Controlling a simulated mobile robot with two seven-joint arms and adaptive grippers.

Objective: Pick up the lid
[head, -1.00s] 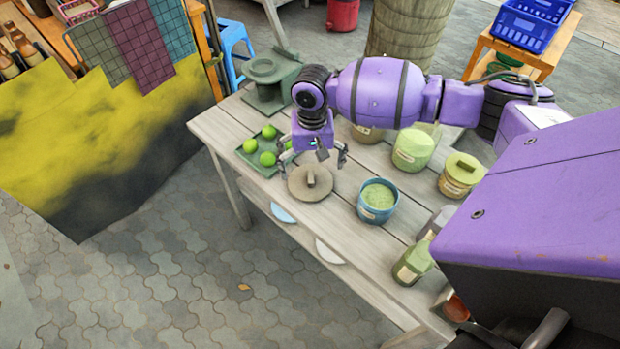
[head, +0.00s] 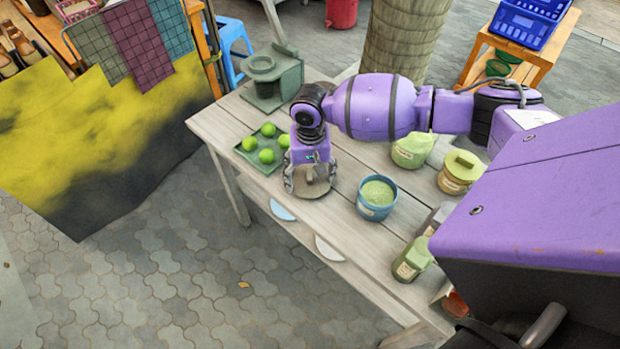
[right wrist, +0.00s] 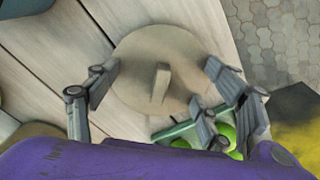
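The lid (head: 316,189) is a flat, round, grey-brown disc with a raised bar handle, lying on the wooden table. In the right wrist view the lid (right wrist: 190,58) shows its handle (right wrist: 160,83) standing up in the middle. My right gripper (head: 311,183) is directly over the lid, low and close to it. In the right wrist view my right gripper (right wrist: 158,84) is open, with its fingers apart on either side of the handle and not touching it. My left gripper is not in view.
A green tray (head: 262,166) with several limes is left of the lid. A blue pot (head: 377,199) with green contents stands close on the right. Jars (head: 461,172), a green bottle (head: 412,260) and a green mortar-like stand (head: 273,78) are on the table (head: 300,225).

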